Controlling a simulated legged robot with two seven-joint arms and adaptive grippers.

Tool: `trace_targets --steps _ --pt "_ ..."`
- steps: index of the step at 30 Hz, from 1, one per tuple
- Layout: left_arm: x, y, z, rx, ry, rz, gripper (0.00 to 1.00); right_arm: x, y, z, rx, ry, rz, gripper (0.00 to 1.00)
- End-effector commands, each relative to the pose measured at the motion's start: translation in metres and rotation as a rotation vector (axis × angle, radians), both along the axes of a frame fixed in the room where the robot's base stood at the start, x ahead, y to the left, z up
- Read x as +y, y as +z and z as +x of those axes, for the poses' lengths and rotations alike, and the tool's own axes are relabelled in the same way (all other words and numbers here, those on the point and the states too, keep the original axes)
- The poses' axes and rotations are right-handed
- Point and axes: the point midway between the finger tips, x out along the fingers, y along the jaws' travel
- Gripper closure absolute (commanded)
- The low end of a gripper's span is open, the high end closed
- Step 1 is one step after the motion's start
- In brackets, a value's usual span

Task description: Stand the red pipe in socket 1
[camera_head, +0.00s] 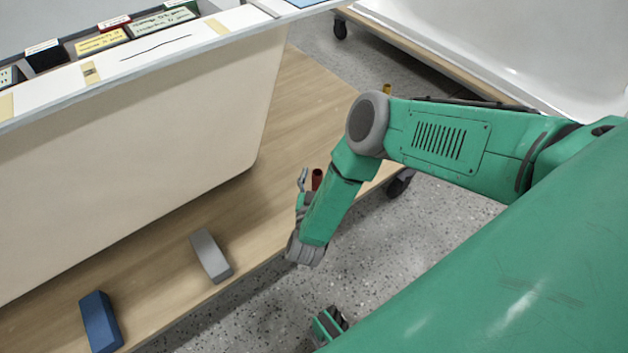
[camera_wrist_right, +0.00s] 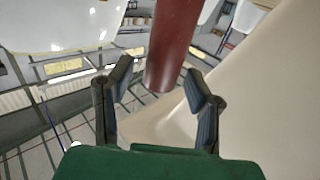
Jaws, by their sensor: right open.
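The red pipe (camera_head: 317,179) shows only its top end in the head view, close to my right gripper (camera_head: 304,184); my arm hides the rest. In the right wrist view the red pipe (camera_wrist_right: 172,45) is a long, dark red cylinder. It lies ahead of and between the two spread fingers of my right gripper (camera_wrist_right: 158,72), with room visible beside it. The right gripper is open and empty. I cannot make out socket 1 in either view.
A cream tub shell (camera_head: 150,150) stands on a wooden platform (camera_head: 305,105), with labelled boxes (camera_head: 100,42) on top. A grey block (camera_head: 210,255) and a blue block (camera_head: 101,322) lie in front. A yellow piece (camera_head: 387,89) shows behind my arm. A white tub (camera_head: 520,50) stands at right.

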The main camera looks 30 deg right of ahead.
Motion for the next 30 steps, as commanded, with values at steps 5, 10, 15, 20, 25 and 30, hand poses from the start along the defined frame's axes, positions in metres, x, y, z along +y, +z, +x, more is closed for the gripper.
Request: trace_targets --steps 5,10,15,20,25,30 --pt "0.0 0.0 0.0 0.0 0.0 0.0 0.6 0.026 -0.001 -0.026 0.004 0.009 0.003 0.55" --pt "0.0 0.0 0.0 0.0 0.0 0.0 0.6 0.048 -0.001 -0.049 0.005 0.011 0.002 0.55" --pt "0.0 0.0 0.0 0.0 0.0 0.0 0.6 0.06 -0.001 -0.066 0.001 0.007 0.0 0.55" --pt "0.0 0.0 0.0 0.0 0.0 0.0 0.6 0.07 -0.001 -0.08 0.002 0.003 0.001 0.55" --pt "0.0 0.0 0.0 0.0 0.0 0.0 0.6 0.072 -0.001 -0.084 0.001 0.001 -0.001 0.55" --pt "0.0 0.0 0.001 0.001 0.0 0.0 0.6 0.072 -0.001 -0.084 0.001 0.0 -0.001 0.55"
